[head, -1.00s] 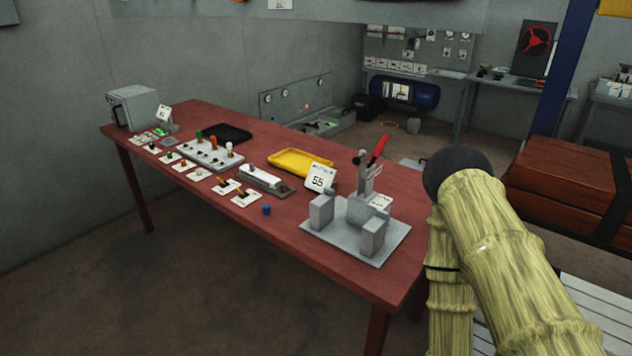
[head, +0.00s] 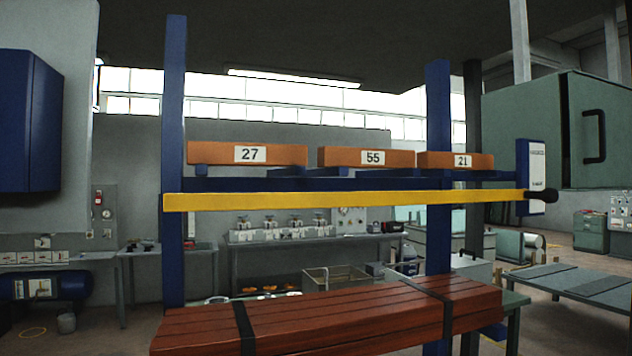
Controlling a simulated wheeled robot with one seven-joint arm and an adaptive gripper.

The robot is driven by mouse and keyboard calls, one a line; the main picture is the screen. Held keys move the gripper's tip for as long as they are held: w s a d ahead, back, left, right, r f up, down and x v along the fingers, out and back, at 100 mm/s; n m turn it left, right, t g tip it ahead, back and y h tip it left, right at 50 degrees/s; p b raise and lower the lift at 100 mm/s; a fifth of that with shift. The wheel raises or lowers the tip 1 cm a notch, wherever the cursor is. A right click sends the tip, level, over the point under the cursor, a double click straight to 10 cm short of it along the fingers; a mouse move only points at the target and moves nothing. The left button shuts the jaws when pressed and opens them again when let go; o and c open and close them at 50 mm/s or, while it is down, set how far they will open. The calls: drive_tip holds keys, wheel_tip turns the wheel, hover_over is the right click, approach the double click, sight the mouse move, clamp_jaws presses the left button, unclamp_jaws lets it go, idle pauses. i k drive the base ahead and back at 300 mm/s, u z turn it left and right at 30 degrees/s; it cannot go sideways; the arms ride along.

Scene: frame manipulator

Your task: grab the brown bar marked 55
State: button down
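The brown bar marked 55 (head: 340,157) lies in the middle of a blue rack, in the head view. Its white label faces me. It rests on short supports behind the yellow rail (head: 320,201). A longer bar marked 27 (head: 215,155) lies to its left and a bar marked 21 (head: 435,160) to its right. My gripper is not in view.
Blue posts (head: 174,90) stand at both sides of the rack. A strapped stack of red-brown planks (head: 330,325) lies below it. A grey-green cabinet (head: 545,130) stands at the right, and a black-knobbed part (head: 545,197) sits at the rail's right end.

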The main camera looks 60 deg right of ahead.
sight(327, 155)
drive_tip(key=k, duration=1)
drive_tip(key=u, duration=1)
drive_tip(key=i, duration=0.95)
drive_tip(key=z, duration=3.25)
drive_tip(key=i, duration=0.5)
drive_tip(key=u, duration=0.1)
